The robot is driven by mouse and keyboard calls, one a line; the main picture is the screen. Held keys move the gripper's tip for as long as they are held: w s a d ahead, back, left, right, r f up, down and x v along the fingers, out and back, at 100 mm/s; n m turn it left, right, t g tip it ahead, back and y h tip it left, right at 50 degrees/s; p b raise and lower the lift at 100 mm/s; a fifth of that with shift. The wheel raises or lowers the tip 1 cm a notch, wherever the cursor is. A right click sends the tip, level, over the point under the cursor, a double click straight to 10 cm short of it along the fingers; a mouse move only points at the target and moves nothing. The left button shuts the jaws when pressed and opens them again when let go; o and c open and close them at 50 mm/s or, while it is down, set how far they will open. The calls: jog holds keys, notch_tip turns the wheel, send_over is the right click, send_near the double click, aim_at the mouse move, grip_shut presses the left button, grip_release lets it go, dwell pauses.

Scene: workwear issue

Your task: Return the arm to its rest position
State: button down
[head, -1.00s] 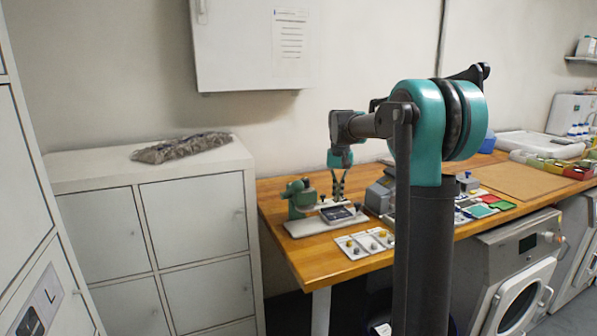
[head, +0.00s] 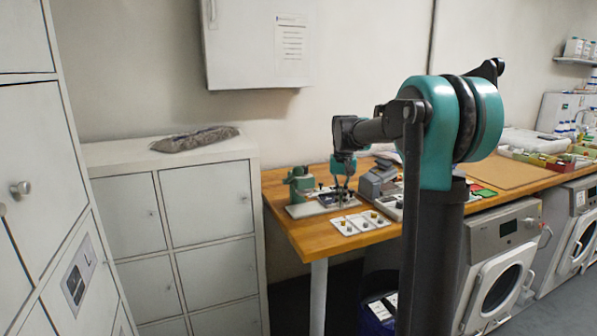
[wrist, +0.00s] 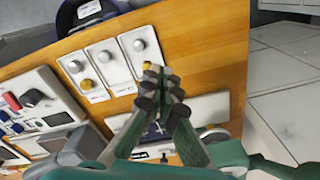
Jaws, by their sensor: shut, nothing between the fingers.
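My gripper (head: 342,199) hangs pointing down over the wooden worktop (head: 310,235), in front of the green press (head: 300,184). In the wrist view my gripper (wrist: 162,88) has its dark fingertips together with nothing between them. Below the fingers lies a dark flat piece with a white mark (wrist: 157,130), partly hidden by them. Whether the fingertips touch anything below cannot be told.
White cards with knobs (head: 360,223) lie near the worktop's front edge. A grey device (head: 377,180) stands right of my gripper. White lockers (head: 205,210) stand left, with a grey bag (head: 195,139) on top. Washing machines (head: 505,265) stand below the worktop.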

jog(key=s+d+f+t, duration=0.1)
jog(key=s+f, duration=0.5)
jog(key=s, duration=0.4)
jog(key=s+d+f+n+t, duration=0.1)
jog(key=s+d+f, duration=0.1)
jog(key=s+f, duration=0.5)
jog(key=s+d+f+t, duration=0.1)
jog(key=s+f, duration=0.5)
jog(key=s, duration=0.7)
jog(key=shift+s+d+f+t, duration=0.2)
jog(key=shift+d+t, duration=0.2)
jog(key=shift+d, duration=0.15)
